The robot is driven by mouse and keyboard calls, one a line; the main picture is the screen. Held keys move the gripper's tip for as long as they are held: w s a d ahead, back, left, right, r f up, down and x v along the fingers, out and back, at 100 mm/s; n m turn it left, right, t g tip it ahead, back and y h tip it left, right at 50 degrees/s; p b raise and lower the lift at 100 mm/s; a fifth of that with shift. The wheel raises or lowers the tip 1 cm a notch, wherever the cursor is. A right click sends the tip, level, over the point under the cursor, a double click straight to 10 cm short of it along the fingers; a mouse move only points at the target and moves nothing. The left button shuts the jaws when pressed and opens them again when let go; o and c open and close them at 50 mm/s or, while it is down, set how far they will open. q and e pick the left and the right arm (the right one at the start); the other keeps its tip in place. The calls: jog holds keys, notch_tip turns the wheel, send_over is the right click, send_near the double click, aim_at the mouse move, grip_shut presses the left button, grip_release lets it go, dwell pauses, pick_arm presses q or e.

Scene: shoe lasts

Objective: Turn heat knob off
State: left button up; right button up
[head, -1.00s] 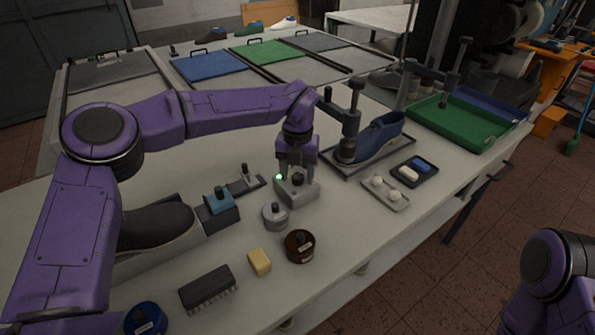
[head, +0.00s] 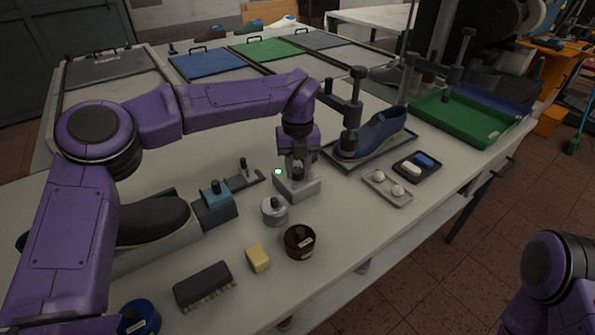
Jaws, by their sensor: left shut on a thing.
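A small grey control box (head: 309,190) stands on the bench near the middle of the head view. The dark heat knob on its top is mostly hidden behind the fingers. A small pale greenish light (head: 278,171) shows at the box's left corner. My left gripper (head: 298,174) points down over the box, its fingers shut on the knob. My right arm shows only in part at the lower right, and its gripper is out of the picture.
A metal canister (head: 274,211), a brown round tin (head: 299,242), a yellow block (head: 258,258) and a brush (head: 203,286) lie in front. A blue shoe (head: 373,136) stands on a clamp stand behind right. A grey tray (head: 388,188) with white knobs lies right of the box.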

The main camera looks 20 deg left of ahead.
aim_at(298, 170)
pick_arm(q)
jog(key=n+b, duration=0.4)
jog(key=n, duration=0.1)
jog(key=shift+f, duration=0.15)
jog(key=shift+w+r+n+b, duration=0.1)
jog(key=shift+r+n+b, duration=0.1)
jog(key=shift+n+b, duration=1.2)
jog(key=shift+n, duration=0.3)
jog(key=o, duration=1.1)
jog(key=shift+d, duration=0.1)
jog(key=shift+c, duration=0.2)
notch_tip(298, 170, up, 11)
jog(key=p, duration=0.1)
jog(key=shift+f+p, duration=0.2)
jog(key=shift+p, duration=0.15)
